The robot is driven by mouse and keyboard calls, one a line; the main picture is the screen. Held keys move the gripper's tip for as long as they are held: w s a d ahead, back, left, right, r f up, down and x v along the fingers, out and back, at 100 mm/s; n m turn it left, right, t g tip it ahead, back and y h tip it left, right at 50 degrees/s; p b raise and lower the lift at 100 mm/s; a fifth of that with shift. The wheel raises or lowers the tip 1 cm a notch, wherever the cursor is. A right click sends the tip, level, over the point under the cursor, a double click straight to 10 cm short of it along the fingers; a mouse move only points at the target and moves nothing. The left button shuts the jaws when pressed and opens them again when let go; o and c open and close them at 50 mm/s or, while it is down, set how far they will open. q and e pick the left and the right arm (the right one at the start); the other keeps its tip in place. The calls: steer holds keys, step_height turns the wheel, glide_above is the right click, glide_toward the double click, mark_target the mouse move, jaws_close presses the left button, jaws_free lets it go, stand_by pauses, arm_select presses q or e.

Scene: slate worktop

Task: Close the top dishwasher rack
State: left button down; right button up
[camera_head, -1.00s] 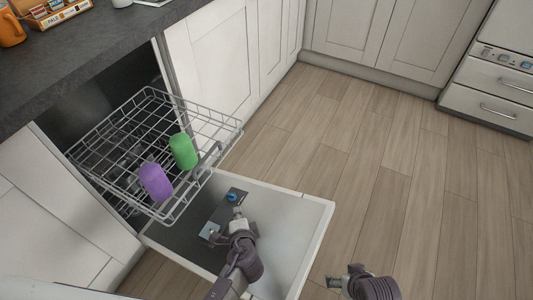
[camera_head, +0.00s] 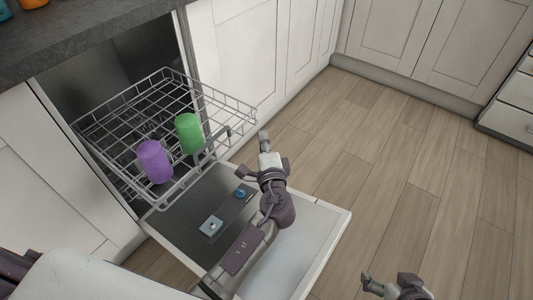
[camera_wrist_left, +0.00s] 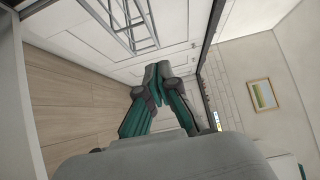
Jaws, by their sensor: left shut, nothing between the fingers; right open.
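The top rack (camera_head: 105,118) is a grey wire basket pulled out of the dishwasher over its lowered door (camera_head: 320,225). A purple cup (camera_head: 154,162) and a green cup (camera_head: 188,134) stand in it. A grey handle (camera_head: 212,146) is on its front side. My left gripper (camera_head: 265,150) is shut and empty, above the door and just right of the rack's front, apart from it. In the left wrist view the shut fingers (camera_wrist_left: 158,75) show, with rack wires (camera_wrist_left: 130,28) beyond them. My right gripper (camera_head: 368,283) is open and empty over the floor at the bottom right.
The slate worktop (camera_head: 90,28) runs above the dishwasher, with an orange mug (camera_head: 33,3) at its edge. White cabinets (camera_head: 240,50) line the back. The wooden floor (camera_head: 400,170) to the right is clear. The door's inside has a dispenser with a blue cap (camera_head: 240,193).

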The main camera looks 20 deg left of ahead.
mark_target(249, 120)
arm_select(q)
steer(key=w+a, duration=0.2)
steer(key=a, duration=0.1)
steer(key=shift+w+a, duration=0.2)
steer(key=shift+w, duration=0.05)
steer(key=shift+w+a, duration=0.2)
steer(key=shift+a, duration=0.4)
arm_select(e)
steer(key=shift+w+a+r, duration=0.1)
steer(key=shift+w+r, duration=0.05)
steer(key=shift+w, duration=0.1)
